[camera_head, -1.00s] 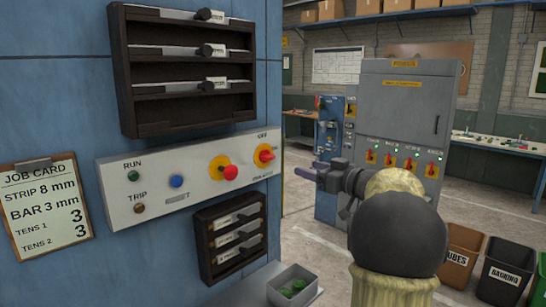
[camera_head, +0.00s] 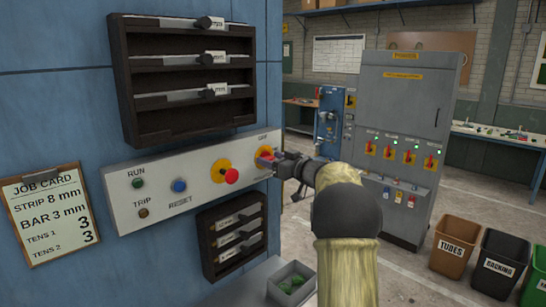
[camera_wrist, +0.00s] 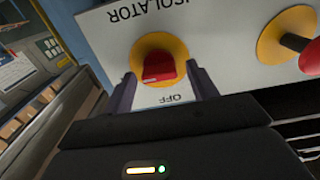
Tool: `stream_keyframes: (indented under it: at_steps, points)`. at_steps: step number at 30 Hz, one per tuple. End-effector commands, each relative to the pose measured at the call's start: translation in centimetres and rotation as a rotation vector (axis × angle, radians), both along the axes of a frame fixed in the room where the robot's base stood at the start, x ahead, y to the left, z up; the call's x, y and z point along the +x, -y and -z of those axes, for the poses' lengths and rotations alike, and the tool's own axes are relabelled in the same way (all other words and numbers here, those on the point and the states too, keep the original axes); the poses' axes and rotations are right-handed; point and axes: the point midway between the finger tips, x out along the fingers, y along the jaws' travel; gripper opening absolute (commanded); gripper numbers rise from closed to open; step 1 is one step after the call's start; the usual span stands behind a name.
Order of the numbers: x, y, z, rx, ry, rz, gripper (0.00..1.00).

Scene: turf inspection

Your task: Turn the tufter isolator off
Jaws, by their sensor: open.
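The isolator is a red rotary handle on a yellow disc, at the right end of the grey control panel (camera_head: 150,203). In the wrist view the red handle (camera_wrist: 158,67) shows upside down, with "ISOLATOR" on one side and "OFF" on the other. My gripper (camera_head: 268,162) is at the handle in the head view and partly hides it. In the wrist view its open fingers (camera_wrist: 162,91) stand on either side of the handle, with gaps visible. Whether the fingertips touch the panel cannot be told.
A red mushroom button (camera_head: 231,175) on a yellow disc sits left of the isolator. A dark rack (camera_head: 232,235) is below the panel and a larger rack (camera_head: 125,75) above. A grey tray (camera_head: 278,295) with green items stands below. A grey power cabinet (camera_head: 405,100) is behind.

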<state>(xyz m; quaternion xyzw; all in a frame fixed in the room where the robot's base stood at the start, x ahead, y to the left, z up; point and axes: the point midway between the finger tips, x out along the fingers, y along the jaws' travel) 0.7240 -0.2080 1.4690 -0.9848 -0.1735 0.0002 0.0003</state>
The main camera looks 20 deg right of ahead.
Motion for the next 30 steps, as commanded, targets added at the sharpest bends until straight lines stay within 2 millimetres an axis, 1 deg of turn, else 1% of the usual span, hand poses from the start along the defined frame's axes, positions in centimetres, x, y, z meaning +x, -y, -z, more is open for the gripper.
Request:
stream_keyframes:
  at_steps: [6,7,8,9,11,12,13,14,23,30]
  points:
    - [0.04,-0.01,0.04,0.000,0.000,0.000,0.58]
    - [0.03,-0.01,0.04,0.000,0.000,0.000,0.56]
    - [0.03,0.00,0.04,0.000,0.000,0.000,0.50]
    - [0.02,0.00,0.04,0.000,0.000,0.000,0.42]
    - [0.02,0.00,0.04,0.000,0.000,0.000,0.31]
    - [0.02,0.02,0.04,0.000,0.000,0.000,0.23]
    - [0.02,0.02,0.04,0.000,0.000,0.000,0.17]
    - [0.02,0.02,0.04,0.000,0.000,0.001,0.13]
    - [0.00,0.02,0.08,-0.021,0.007,0.001,0.14]
    - [-0.01,-0.03,0.17,-0.103,0.036,0.001,0.14]
